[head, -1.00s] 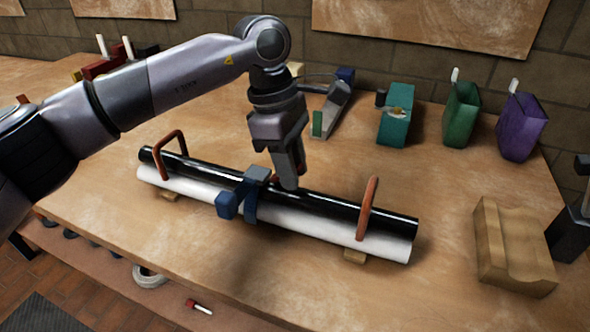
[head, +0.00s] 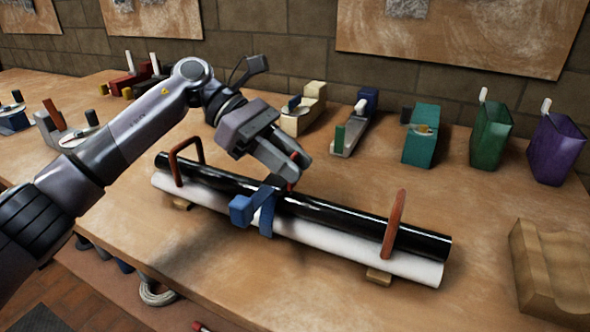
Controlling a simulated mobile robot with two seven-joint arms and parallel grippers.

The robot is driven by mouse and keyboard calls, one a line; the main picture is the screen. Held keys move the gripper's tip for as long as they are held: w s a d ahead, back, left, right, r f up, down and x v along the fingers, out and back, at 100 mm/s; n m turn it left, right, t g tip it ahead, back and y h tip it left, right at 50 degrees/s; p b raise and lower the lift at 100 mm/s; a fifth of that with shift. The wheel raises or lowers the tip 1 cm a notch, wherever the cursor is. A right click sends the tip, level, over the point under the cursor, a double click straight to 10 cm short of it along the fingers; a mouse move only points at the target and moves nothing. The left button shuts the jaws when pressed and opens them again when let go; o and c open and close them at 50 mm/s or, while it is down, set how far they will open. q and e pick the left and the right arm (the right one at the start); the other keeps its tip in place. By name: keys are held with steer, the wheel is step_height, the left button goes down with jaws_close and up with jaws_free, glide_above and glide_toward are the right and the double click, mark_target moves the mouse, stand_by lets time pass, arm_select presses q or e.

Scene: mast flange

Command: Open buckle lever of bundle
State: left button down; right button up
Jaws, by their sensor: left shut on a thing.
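The bundle is a black tube (head: 340,211) and a white tube (head: 330,243) lying side by side on the bench. A blue strap (head: 267,216) with a blue block-shaped buckle (head: 241,211) goes around its middle. My left gripper (head: 292,176) is just behind and above the strap, tilted, with its jaws shut on a thin part at the buckle, seemingly the lever. A bit of red shows at the fingers; the fingers hide most of the held part. My right gripper is not in view.
Red-brown upright loops (head: 394,224) stand at both ends of the bundle, which rests on small wooden blocks (head: 379,277). Behind are a teal box (head: 421,145) and green (head: 490,135) and purple bins (head: 556,148). A wooden cradle (head: 540,265) stands right. The front bench is clear.

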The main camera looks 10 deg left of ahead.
arm_select(q)
steer(key=shift+w+a+h+b, duration=0.1)
steer(key=shift+a+h+b, duration=0.2)
steer(key=shift+h, duration=0.1)
stand_by(0.3)
steer(key=c, duration=1)
jaws_free()
steer(key=shift+o, duration=0.2)
steer(key=v, duration=0.7)
